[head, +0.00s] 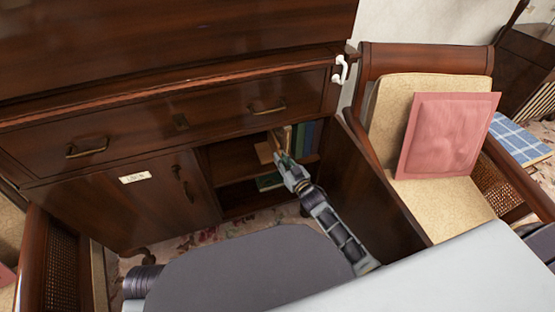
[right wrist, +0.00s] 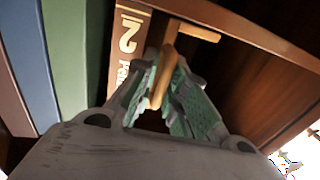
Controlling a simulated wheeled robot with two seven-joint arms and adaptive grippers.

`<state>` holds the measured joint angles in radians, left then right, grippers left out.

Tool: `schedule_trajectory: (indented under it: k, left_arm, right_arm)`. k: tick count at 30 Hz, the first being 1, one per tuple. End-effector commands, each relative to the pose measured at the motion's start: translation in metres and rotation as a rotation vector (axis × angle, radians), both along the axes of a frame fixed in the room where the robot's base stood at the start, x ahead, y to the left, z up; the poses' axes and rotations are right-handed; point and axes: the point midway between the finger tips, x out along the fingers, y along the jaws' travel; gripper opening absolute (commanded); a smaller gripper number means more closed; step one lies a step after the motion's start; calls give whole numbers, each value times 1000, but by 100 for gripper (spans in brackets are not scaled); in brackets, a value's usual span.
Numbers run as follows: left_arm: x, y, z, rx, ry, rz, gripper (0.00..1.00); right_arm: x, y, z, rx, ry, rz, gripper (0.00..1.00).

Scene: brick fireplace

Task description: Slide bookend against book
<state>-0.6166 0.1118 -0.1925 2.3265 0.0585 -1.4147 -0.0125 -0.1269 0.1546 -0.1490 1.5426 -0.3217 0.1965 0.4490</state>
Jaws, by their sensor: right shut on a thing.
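My right gripper (head: 283,164) reaches into the open cabinet compartment. In the right wrist view the gripper (right wrist: 165,82) is shut on a light wooden bookend (right wrist: 168,62), with its green-padded fingers on both sides of it. The bookend (head: 264,152) also shows in the head view, left of the books. My left gripper is not in view.
The cabinet's shelf (head: 235,164) has free room left of the bookend. Another book (head: 269,182) lies on the lower level. The open door (head: 375,185) stands right of my right arm. A chair with a pink cushion (head: 447,135) is farther right.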

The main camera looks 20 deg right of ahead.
Motion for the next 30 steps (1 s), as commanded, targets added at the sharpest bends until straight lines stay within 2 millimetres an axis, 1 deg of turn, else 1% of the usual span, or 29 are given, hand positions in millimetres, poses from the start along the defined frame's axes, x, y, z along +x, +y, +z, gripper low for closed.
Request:
schedule_trajectory:
  k: [4,10,11,12,15,21,30]
  left_arm:
    - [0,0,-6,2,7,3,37]
    - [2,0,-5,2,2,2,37]
    - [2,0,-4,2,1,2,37]
    - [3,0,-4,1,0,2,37]
    - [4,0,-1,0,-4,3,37]
    - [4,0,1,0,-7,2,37]
    - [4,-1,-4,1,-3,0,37]
  right_arm:
    - [0,-3,0,0,0,0,0]
    - [0,-3,0,0,0,0,0]
    - [0,-3,0,0,0,0,15]
    - [0,-3,0,0,0,0,20]
    - [0,-3,0,0,0,-1,31]
    - [0,-3,0,0,0,-1,31]
    - [0,1,-1,1,0,-1,31]
